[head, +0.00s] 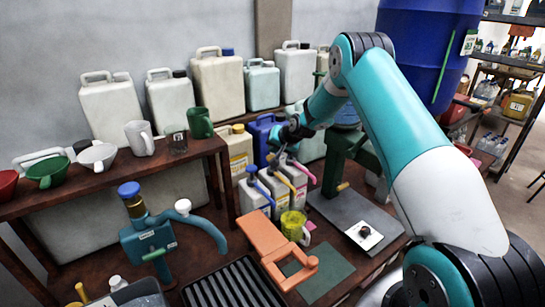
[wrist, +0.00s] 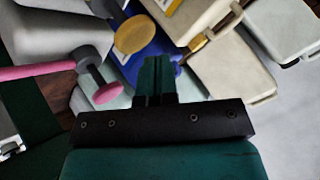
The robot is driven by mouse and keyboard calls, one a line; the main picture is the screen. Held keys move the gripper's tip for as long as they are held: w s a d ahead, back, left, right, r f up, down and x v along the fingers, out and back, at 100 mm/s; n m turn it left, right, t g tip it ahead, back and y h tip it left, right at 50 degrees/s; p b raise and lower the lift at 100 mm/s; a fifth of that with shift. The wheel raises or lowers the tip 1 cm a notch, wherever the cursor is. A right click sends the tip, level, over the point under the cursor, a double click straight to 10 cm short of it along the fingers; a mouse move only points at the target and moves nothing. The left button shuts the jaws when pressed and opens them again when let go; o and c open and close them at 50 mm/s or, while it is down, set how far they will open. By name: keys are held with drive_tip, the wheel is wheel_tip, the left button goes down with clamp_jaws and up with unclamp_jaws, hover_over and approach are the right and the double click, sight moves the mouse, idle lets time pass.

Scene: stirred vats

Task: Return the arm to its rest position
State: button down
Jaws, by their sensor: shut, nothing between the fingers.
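My teal and white arm (head: 400,110) rises from the lower right of the head view, bends at the top and reaches down toward the back of the table. My gripper (head: 290,135) is a small dark shape above and behind the pump bottles, in front of the canisters. In the wrist view its fingers (wrist: 157,78) are together, with nothing between them. A pink-spouted pump bottle (head: 297,172) stands close below it; its pink pump (wrist: 92,82) shows left of the fingers in the wrist view. Whether anything touches the gripper cannot be told.
Blue-spouted (head: 254,196) and yellow-spouted (head: 276,187) bottles stand beside the pink one. A blue canister (head: 262,138) is close behind. A green press-like stand (head: 345,160) is to the right. A yellow-green cup (head: 294,225) and orange tool (head: 275,250) are in front. A blue drum (head: 430,45) stands behind my arm.

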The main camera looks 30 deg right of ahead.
idle(0.3)
drive_tip(key=s+a+r+n+g+y+b, duration=0.1)
drive_tip(key=s+a+r+n, duration=0.1)
drive_tip(key=s+a+r, duration=0.5)
drive_tip(key=s+a+r+n+g+y, duration=0.1)
drive_tip(key=s+a+r+n+g, duration=0.2)
drive_tip(key=a, duration=0.5)
drive_tip(key=s+a+r+n+y+b, duration=0.1)
drive_tip(key=s+a+r+n, duration=0.1)
drive_tip(key=s+a+r, duration=0.45)
drive_tip(key=s+a+n+g, duration=0.2)
drive_tip(key=s+a+n, duration=0.1)
drive_tip(key=s, duration=1.1)
drive_tip(key=s+a+n+g+b, duration=0.1)
drive_tip(key=s+a+n+g, duration=0.2)
drive_tip(key=s, duration=1.2)
drive_tip(key=shift+a+r+n, duration=0.35)
drive_tip(key=shift+a+n, duration=0.45)
drive_tip(key=shift+a, duration=0.25)
